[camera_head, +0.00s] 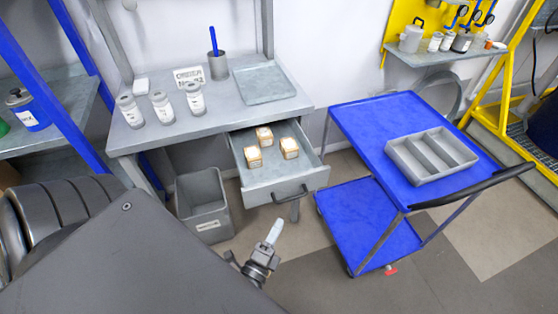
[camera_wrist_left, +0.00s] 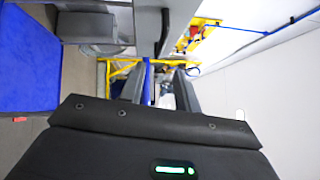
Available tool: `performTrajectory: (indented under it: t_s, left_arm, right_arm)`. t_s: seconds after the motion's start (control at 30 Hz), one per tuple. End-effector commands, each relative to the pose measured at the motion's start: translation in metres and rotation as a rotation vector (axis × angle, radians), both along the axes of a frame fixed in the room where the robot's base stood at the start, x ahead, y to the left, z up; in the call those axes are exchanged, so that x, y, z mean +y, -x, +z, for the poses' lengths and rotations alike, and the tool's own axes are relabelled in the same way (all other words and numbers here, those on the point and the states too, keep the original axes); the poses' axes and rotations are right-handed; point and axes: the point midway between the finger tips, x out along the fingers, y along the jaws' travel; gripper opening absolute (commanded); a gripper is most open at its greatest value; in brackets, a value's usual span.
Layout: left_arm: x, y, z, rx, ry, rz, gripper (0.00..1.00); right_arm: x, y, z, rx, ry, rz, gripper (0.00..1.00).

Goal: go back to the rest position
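My left gripper (camera_head: 272,234) shows in the camera_head view at the lower middle, in front of the workbench drawer, with its pale finger part pointing up and away. In the left wrist view the two grey fingers of my left gripper (camera_wrist_left: 160,88) stand apart with a gap between them, through which background shows. I see nothing held between them. My right gripper is in neither view.
A grey workbench (camera_head: 225,110) has an open drawer (camera_head: 262,182) with three small boxes. A grey bin (camera_head: 203,205) stands below it. A blue cart (camera_head: 362,130) with a grey divided tray (camera_head: 430,157) stands at right. Floor between drawer and cart is bare.

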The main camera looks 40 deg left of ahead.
Motion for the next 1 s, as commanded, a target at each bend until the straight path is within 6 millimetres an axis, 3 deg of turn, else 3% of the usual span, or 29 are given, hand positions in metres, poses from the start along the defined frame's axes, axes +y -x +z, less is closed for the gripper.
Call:
performTrajectory:
  t_s: [0.47,0.57,0.63,0.67,0.87,1.0]
  left_arm:
    - [0.0,0.0,0.0,-0.003,0.015,-0.002,0.32]
    - [0.0,-0.001,-0.003,-0.003,0.109,-0.015,0.32]
    - [-0.004,-0.001,-0.015,0.023,0.246,-0.039,0.32]
    - [-0.008,0.001,-0.029,0.055,0.321,-0.052,0.32]
    - [-0.037,0.05,-0.178,0.422,0.857,-0.027,0.32]
    - [-0.044,0.109,-0.276,0.681,1.145,0.132,0.32]
  right_arm:
    - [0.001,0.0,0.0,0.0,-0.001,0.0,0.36]
    - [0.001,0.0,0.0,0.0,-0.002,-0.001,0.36]
    - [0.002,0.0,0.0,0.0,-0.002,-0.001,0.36]
    - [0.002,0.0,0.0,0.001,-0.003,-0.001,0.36]
    - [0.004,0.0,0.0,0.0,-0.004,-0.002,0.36]
    - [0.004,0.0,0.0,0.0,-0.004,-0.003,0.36]
